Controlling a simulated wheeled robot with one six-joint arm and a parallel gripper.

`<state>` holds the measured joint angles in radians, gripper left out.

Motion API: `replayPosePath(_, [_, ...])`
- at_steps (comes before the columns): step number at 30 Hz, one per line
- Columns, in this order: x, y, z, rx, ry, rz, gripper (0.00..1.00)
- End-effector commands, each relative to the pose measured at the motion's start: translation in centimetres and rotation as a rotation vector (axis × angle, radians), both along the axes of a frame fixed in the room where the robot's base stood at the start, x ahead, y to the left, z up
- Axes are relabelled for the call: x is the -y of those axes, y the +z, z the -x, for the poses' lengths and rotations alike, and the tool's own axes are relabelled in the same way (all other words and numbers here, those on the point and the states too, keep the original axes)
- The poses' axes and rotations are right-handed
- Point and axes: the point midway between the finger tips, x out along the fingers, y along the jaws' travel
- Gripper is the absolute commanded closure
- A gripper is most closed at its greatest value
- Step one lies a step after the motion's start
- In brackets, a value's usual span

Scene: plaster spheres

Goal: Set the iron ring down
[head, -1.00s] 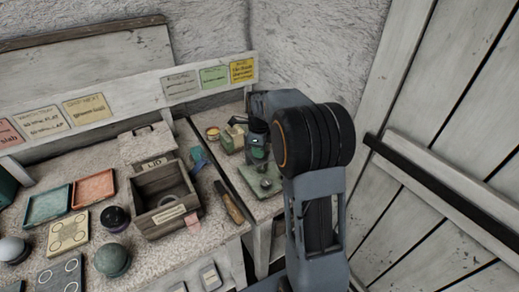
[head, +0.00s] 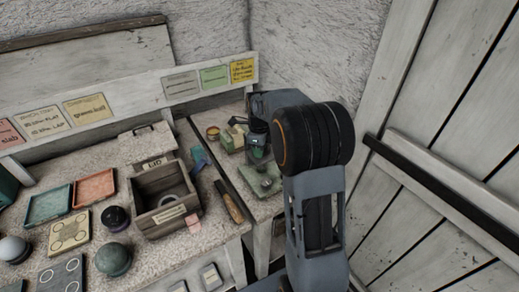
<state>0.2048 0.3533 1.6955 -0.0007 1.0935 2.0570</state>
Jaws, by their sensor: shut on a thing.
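My gripper (head: 258,149) is small in the head view, pointing down over the right-hand bench section, in front of the back wall. It is shut on the iron ring, whose outline is too small and too covered by the gripper to make out clearly. A green plate (head: 266,187) lies just below the gripper. I cannot tell whether the ring touches anything. Another grey ring-like shape (head: 169,201) shows inside the open wooden box to the left.
The wooden box (head: 166,226) stands left of the gripper, with a wooden-handled tool (head: 229,202) beside it. A small yellowish pot (head: 213,133) is near the back. Red (head: 95,187) and teal (head: 48,206) trays, balls and patterned plates crowd the left bench.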

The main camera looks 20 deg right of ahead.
Motion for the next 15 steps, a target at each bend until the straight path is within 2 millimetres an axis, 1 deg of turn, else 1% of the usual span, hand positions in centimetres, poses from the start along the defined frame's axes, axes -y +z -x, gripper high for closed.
replayPosePath(15, [0.01, -0.34, -0.02, 0.001, 0.000, 0.001, 1.00])
